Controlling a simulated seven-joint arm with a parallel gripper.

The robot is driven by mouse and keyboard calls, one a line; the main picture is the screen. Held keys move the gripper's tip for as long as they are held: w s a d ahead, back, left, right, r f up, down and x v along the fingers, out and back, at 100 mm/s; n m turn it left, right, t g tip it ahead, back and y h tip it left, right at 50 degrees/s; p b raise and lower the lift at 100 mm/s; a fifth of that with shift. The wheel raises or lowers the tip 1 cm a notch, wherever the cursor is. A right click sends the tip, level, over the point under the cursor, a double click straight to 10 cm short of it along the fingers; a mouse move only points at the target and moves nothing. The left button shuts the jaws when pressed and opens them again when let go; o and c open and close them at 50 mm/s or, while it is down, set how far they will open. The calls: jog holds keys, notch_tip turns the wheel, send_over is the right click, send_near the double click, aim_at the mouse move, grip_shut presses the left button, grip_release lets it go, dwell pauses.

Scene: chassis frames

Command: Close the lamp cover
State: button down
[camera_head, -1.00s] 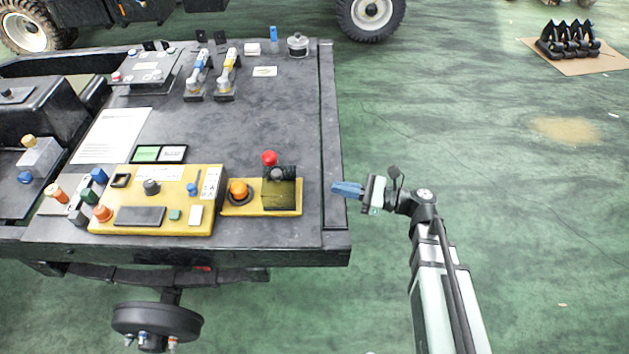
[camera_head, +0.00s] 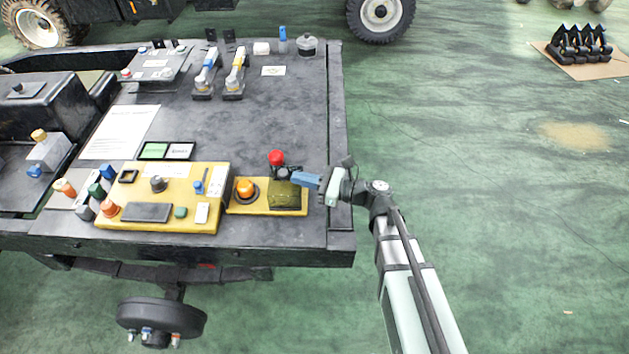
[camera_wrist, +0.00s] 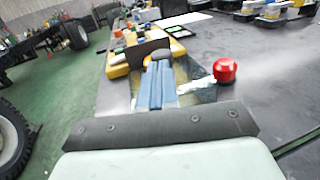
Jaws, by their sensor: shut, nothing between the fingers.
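The orange lamp (camera_head: 245,187) sits in a dark ring on the small yellow panel (camera_head: 240,209). The dark olive, see-through lamp cover (camera_head: 286,197) is to the right of the lamp, which is uncovered. My gripper (camera_head: 298,178) is shut and empty, with its blue fingers at the upper right edge of the cover. Whether they touch it I cannot tell. In the wrist view the blue fingers (camera_wrist: 155,84) point toward the lamp (camera_wrist: 158,57), with a dark plate partly in front of it.
A red mushroom button (camera_head: 276,158) stands just behind the cover, close to my fingers; it also shows in the wrist view (camera_wrist: 225,70). A larger yellow control box (camera_head: 165,197) lies to the left.

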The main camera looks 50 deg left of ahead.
jog(key=shift+s+a, duration=0.2)
jog(key=shift+a, duration=0.15)
jog(key=shift+s+a, duration=0.1)
jog(key=s+a, duration=0.8)
jog(key=shift+s+a, duration=0.25)
jog(key=shift+a, duration=0.05)
jog(key=shift+s+r, duration=0.1)
jog(key=v, duration=1.4)
jog(key=shift+w+d, duration=0.25)
jog(key=shift+w, duration=0.05)
